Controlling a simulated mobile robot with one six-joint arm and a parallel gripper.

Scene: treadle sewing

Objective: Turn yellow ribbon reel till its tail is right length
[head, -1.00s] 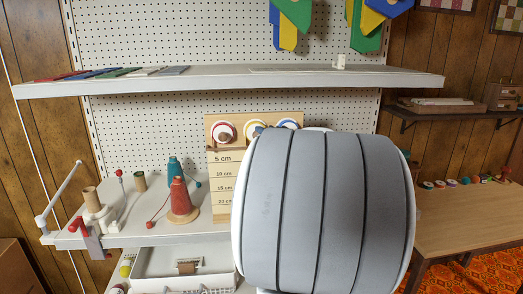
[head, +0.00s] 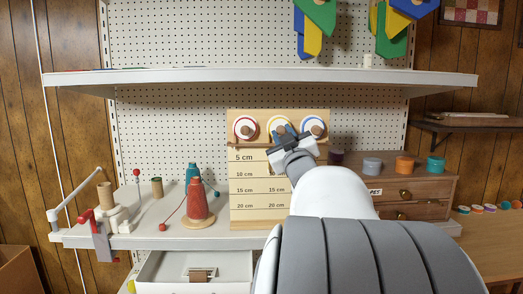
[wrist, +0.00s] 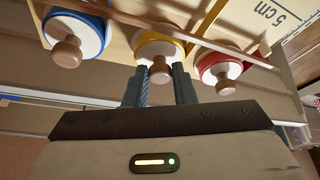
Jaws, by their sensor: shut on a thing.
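The yellow ribbon reel (head: 279,124) is the middle one of three on a wooden board (head: 250,215), with a yellow rim, a white face and a wooden knob. It also shows in the wrist view (wrist: 158,39). My gripper (wrist: 160,78) is shut on the reel's wooden knob (wrist: 160,70), one finger on each side. In the head view my gripper (head: 284,138) covers the lower part of the reel. The board's length marks, 5 to 20 cm, show below the reels, partly hidden by my arm.
A red reel (head: 245,128) and a blue reel (head: 314,127) sit close on either side. A shelf (head: 260,78) runs above. Red (head: 197,200) and teal (head: 193,173) thread cones stand left, and a wooden drawer unit (head: 420,185) stands right.

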